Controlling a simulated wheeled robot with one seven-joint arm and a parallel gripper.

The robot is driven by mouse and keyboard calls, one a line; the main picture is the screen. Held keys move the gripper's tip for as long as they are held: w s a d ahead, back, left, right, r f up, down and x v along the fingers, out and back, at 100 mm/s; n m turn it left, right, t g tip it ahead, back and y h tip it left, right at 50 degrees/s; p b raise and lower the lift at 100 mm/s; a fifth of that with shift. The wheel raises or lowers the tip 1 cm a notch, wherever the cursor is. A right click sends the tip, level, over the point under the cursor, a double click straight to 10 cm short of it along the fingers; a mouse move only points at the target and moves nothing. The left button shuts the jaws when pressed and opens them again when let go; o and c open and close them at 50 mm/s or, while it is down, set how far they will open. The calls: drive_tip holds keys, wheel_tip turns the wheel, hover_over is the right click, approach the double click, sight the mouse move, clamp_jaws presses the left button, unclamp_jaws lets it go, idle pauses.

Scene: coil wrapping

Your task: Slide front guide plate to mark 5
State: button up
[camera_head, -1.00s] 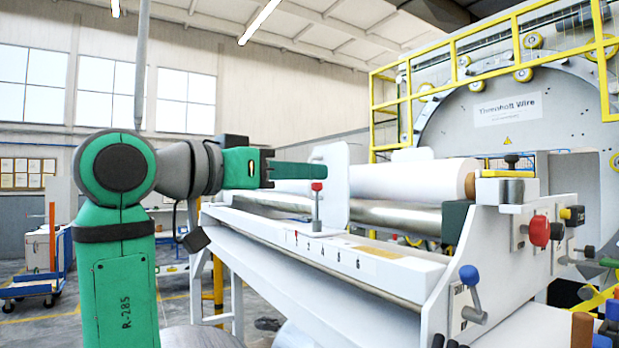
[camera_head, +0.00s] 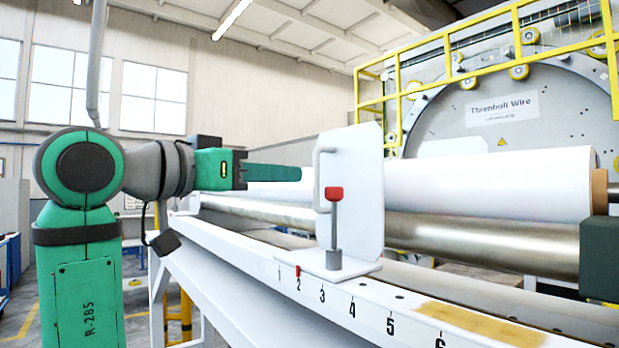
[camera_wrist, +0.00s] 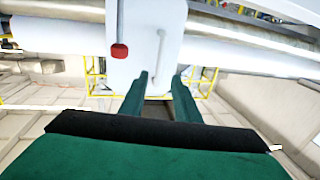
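The white front guide plate (camera_head: 362,190) stands upright on the machine's front rail. It has a pale handle (camera_head: 318,180) on its near face and a red-knobbed clamp lever (camera_head: 334,230) at its foot. A small red pointer (camera_head: 298,270) sits by mark 2; mark 5 (camera_head: 390,327) lies farther right. My gripper (camera_head: 300,173) points at the plate from the left, with its tips apparently just short of the handle. In the wrist view, my gripper (camera_wrist: 160,77) has its fingers apart and nothing between them. The plate (camera_wrist: 145,20), handle (camera_wrist: 159,45) and red knob (camera_wrist: 119,51) show ahead.
A white roll (camera_head: 490,185) and a steel roller (camera_head: 480,240) run behind the plate. The rail (camera_head: 370,297) carries numbered marks and a brownish patch (camera_head: 480,322) near mark 6. A dark green block (camera_head: 612,260) is at the far right. Yellow railings stand behind.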

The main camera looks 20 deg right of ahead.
sight(315, 176)
drive_tip(key=x, duration=1)
drive_tip(key=shift+d, duration=0.2)
clamp_jaws()
